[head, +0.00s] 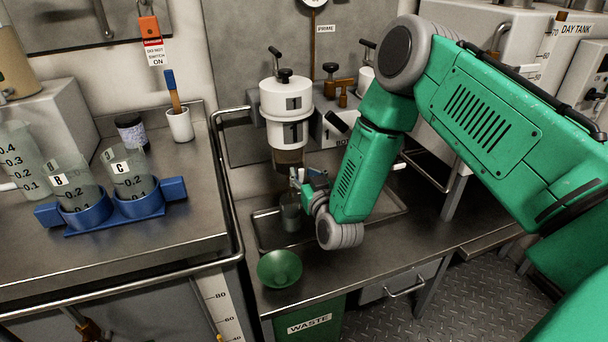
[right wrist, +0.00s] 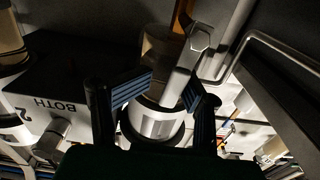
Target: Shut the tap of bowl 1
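Bowl 1 (head: 287,108) is a white filter housing with a dark lower bowl (head: 289,157), on the back wall. My right gripper (head: 306,179) is just below it, in front of the wall. In the right wrist view, the two blue-padded fingers (right wrist: 168,90) stand apart. A grey metal lever with a hexagonal end (right wrist: 186,72), which looks like the tap of bowl 1, lies between or just beyond them. I cannot tell whether the fingers touch it. The tap is hidden by my gripper in the head view. My left gripper is out of view.
A clear cup (head: 290,214) stands in the metal tray (head: 262,238) below. A green funnel (head: 280,268) sits at the bench front. The selector block marked BOTH (right wrist: 50,100) and a second housing (head: 366,80) are close by. Beakers in a blue holder (head: 113,211) stand at left.

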